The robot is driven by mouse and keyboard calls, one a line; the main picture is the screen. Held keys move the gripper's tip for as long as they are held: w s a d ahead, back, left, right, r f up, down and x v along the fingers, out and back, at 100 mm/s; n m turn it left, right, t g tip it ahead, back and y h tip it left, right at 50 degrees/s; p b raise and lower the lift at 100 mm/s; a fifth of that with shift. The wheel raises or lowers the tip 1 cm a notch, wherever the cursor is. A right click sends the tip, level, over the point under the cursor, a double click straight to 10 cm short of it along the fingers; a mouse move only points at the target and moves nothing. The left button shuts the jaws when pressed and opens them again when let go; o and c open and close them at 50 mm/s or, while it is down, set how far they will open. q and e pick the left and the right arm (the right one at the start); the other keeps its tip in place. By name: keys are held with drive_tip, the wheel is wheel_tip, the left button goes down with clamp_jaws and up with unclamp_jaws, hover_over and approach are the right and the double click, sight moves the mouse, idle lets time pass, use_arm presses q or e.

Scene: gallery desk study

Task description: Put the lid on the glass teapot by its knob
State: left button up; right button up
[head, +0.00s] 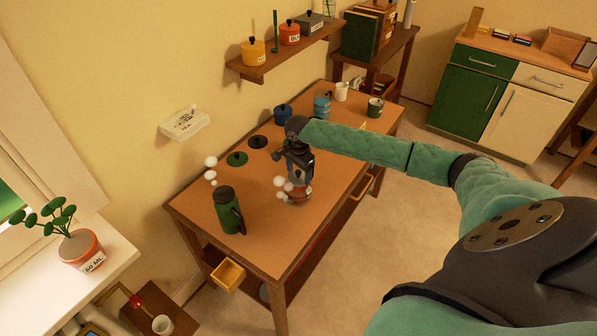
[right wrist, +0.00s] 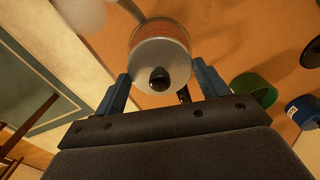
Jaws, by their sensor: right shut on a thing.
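My right gripper (head: 299,178) reaches in from the right over the desk, pointing down. In the right wrist view its two blue fingers (right wrist: 160,85) stand on either side of a round grey lid (right wrist: 146,62) with a black knob (right wrist: 159,78). The gripper is shut on the lid; exactly where the fingers touch it is hard to see. A reddish, round vessel, apparently the glass teapot (head: 300,195), lies right below the gripper and shows behind the lid (right wrist: 160,30). Whether lid and teapot touch cannot be told. My left gripper is not in view.
A green flask (head: 228,212) stands at the desk's near left. A green disc (head: 237,158) and a dark disc (head: 257,142) lie behind. The desk's front middle is clear.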

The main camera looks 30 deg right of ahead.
drive_tip(key=o, duration=1.1)
drive_tip(key=shift+c, duration=0.2)
drive_tip(key=shift+r, duration=0.15)
drive_tip(key=shift+r+p, duration=2.3)
drive_tip(key=shift+p, duration=0.2)
drive_tip(key=shift+r, duration=1.05)
clamp_jaws()
